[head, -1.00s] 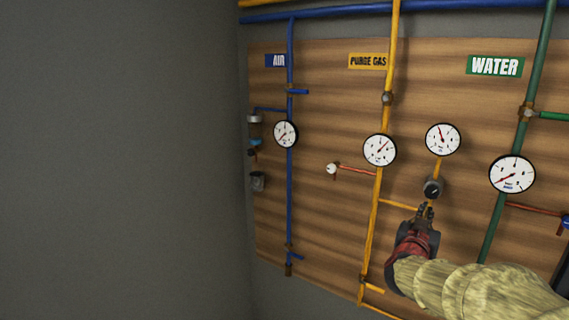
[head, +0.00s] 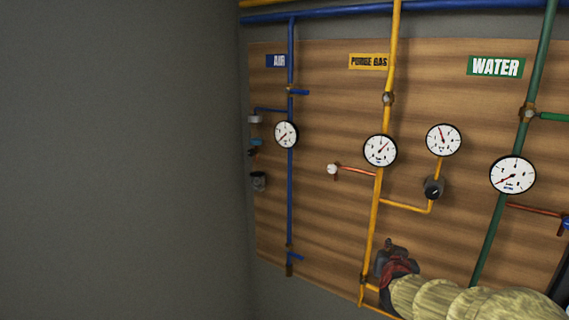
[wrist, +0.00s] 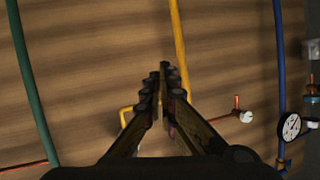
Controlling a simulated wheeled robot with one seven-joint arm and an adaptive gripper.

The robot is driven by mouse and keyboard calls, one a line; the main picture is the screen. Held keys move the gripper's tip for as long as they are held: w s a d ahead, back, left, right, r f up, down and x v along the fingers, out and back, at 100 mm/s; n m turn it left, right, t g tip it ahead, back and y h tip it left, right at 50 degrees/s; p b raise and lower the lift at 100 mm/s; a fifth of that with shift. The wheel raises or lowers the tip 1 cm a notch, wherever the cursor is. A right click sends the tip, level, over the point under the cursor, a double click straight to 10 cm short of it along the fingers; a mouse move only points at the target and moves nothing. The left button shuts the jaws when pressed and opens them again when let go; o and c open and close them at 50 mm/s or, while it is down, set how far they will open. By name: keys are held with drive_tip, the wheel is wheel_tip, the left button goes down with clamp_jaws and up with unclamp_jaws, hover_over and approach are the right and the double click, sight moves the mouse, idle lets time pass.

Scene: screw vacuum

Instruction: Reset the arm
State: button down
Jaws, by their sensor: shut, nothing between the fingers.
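My gripper (head: 389,246) is at the lower middle right of the head view, in front of the lower part of the wooden board and beside the yellow purge gas pipe. My arm (head: 450,297), in a tan sleeve, reaches in from the lower right. In the wrist view my gripper (wrist: 164,72) has its dark fingers together at the tips, with nothing between them. The wooden board fills the background there.
The board (head: 330,225) carries a blue air pipe (head: 290,200), a yellow pipe (head: 371,225) and a green water pipe (head: 491,245). Gauges, a black knob (head: 433,188) and a white-ended red handle (head: 333,169) stick out from it. The grey wall (head: 120,160) at left is bare.

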drive_tip(key=s+a+f+n+g+y+b, duration=0.3)
drive_tip(key=s+a+f+g+y+b, duration=0.15)
drive_tip(key=s+a+f, duration=0.85)
drive_tip(key=s+d+f+g+b, duration=0.1)
drive_tip(key=s+f+b, duration=0.2)
drive_tip(key=s+b, duration=0.2)
drive_tip(key=s+f+n+g+b, duration=0.1)
drive_tip(key=s+f+b, duration=0.2)
drive_tip(key=s, duration=0.7)
drive_tip(key=s+d+f+n+g+b, duration=0.1)
drive_tip(key=s+f+b, duration=0.3)
drive_tip(key=s+b, duration=0.3)
drive_tip(key=shift+s+d, duration=0.35)
drive_tip(key=shift+s, duration=0.45)
drive_tip(key=c, duration=2.6)
unclamp_jaws()
